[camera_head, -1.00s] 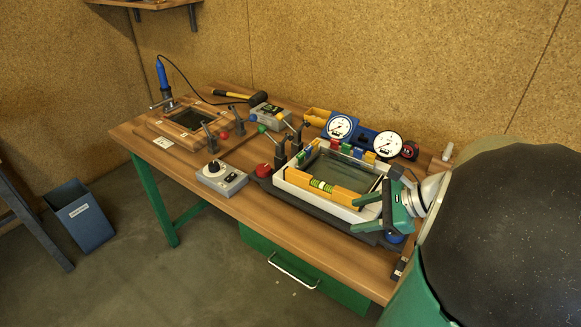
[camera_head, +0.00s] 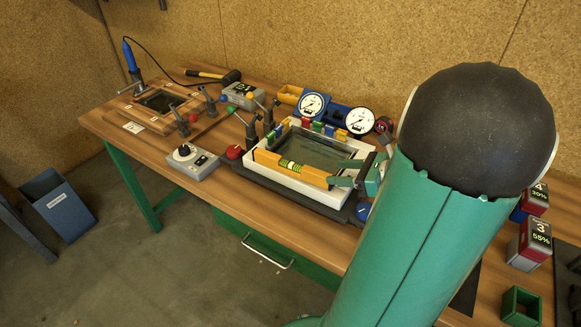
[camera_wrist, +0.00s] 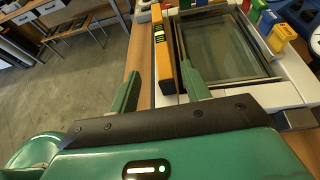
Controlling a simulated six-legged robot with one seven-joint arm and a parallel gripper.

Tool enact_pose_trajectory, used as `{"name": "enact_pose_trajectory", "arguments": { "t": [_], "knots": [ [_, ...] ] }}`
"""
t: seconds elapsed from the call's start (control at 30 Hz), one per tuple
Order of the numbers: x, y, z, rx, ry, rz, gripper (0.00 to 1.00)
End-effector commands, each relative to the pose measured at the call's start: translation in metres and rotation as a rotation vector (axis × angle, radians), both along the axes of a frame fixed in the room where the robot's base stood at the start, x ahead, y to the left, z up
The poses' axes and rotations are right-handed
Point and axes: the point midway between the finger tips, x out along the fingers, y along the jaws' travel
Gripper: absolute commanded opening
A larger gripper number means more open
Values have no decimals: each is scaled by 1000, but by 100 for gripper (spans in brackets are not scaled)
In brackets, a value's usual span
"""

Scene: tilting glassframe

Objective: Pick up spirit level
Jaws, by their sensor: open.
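The spirit level (camera_head: 291,165) is an orange bar with a yellow-green vial. It lies along the front edge of the white tilting frame (camera_head: 318,196), beside a dark glass pane (camera_head: 320,152). My gripper (camera_head: 343,172) is open at the level's right end. In the wrist view the level (camera_wrist: 161,50) runs up the picture, with its near end between the two green fingers of my gripper (camera_wrist: 160,72). One finger is on the outer side and the other on the glass side. I cannot tell whether either finger touches it. My arm hides the frame's right corner.
Red, green, blue and yellow clips (camera_head: 318,127) line the frame's back edge. Two dial gauges (camera_head: 354,121) stand behind it. Upright clamps and a grey knob box (camera_head: 190,160) stand to the left. Labelled boxes (camera_head: 530,240) stand at the right.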

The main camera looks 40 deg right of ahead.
Motion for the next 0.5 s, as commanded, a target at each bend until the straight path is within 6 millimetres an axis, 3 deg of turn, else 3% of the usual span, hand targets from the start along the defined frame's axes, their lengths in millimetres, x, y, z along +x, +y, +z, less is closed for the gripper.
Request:
{"name": "enact_pose_trajectory", "arguments": {
  "t": [0.13, 0.5],
  "knots": [
    [23, 10, -11, 2, 2, 3, 47],
    [58, 19, -27, 2, 2, 6, 47]
  ]
}}
